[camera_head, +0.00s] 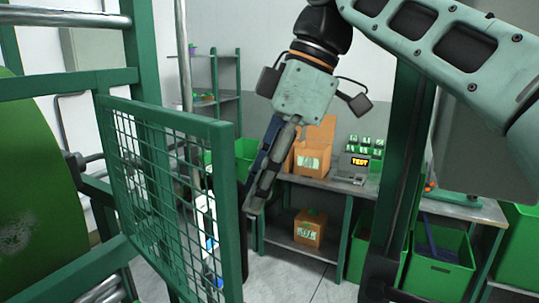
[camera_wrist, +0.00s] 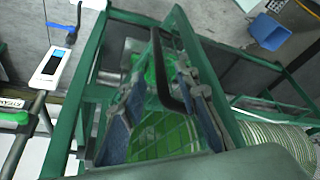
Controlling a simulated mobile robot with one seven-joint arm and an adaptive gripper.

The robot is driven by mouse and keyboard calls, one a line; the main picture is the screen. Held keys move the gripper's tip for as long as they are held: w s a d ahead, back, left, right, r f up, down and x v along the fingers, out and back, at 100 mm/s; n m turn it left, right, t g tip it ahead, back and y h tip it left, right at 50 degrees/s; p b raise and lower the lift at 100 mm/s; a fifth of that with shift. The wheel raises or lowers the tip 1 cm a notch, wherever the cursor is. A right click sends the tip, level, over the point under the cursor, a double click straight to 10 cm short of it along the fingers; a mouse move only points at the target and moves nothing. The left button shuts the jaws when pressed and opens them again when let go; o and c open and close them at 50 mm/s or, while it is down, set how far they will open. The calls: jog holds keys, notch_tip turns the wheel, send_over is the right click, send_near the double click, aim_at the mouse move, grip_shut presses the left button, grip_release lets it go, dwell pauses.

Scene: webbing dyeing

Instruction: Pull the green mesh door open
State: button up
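The green mesh door (camera_head: 222,190) stands at the left in the head view, a square-tube frame around wire mesh, beside a big green drum. My gripper (camera_head: 251,205) points down just right of the door's free edge; contact cannot be made out. In the wrist view my gripper (camera_wrist: 160,88) has its two fingers apart, with green mesh showing between them. A black curved bar (camera_wrist: 160,65), seemingly a handle, runs between the fingers, and they do not look closed on it.
A workbench (camera_head: 330,183) with cardboard boxes (camera_head: 313,145) stands behind. Green bins (camera_head: 440,265) are at the lower right. A white device with a blue screen (camera_wrist: 50,65) stands on a post at the left of the wrist view. Floor is clear between door and bench.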

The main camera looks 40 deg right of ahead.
jog(key=shift+v, duration=2.75)
jog(key=shift+c, duration=0.6)
